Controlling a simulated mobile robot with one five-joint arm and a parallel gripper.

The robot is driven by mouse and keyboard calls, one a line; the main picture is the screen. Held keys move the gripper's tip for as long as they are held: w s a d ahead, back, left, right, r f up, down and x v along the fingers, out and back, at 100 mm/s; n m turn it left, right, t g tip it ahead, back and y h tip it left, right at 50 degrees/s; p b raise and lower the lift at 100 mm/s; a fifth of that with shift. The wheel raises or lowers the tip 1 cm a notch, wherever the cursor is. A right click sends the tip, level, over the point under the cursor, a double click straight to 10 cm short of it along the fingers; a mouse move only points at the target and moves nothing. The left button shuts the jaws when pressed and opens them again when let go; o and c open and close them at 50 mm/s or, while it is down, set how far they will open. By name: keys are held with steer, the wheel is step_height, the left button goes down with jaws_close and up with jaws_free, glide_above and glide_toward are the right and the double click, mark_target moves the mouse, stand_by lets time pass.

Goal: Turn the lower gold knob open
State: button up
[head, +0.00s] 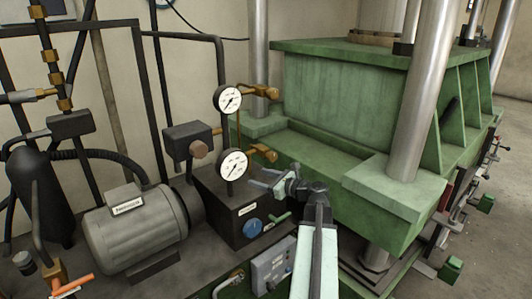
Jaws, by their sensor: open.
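The lower gold knob (265,153) sticks out to the right of the lower round white gauge (232,165). A similar upper gold knob (268,92) sits higher, beside the upper gauge (227,99). My gripper (256,179) is just below the lower knob in the picture, with its fingers pointing left. Its jaws are open and nothing shows between them. The gripper appears apart from the knob, but the depth between them is hard to tell.
A dark box (237,207) with a blue dial (253,228) stands below the gauges. A grey motor (135,230) is at the left. The large green press (345,95) and its steel column (421,95) fill the right. A grey switch box (273,265) is near my arm.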

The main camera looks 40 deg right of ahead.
mark_target(274, 158)
steer(key=s+d+r+m+t+h, duration=0.25)
steer(key=s+d+r+m, duration=0.2)
steer(key=d, duration=0.45)
steer(key=shift+m+g+h, duration=0.25)
steer(key=shift+m+g, duration=0.1)
steer(key=w, duration=0.7)
steer(key=shift+w+f, duration=0.15)
steer(key=shift+w, duration=0.2)
steer(key=shift+c, duration=0.3)
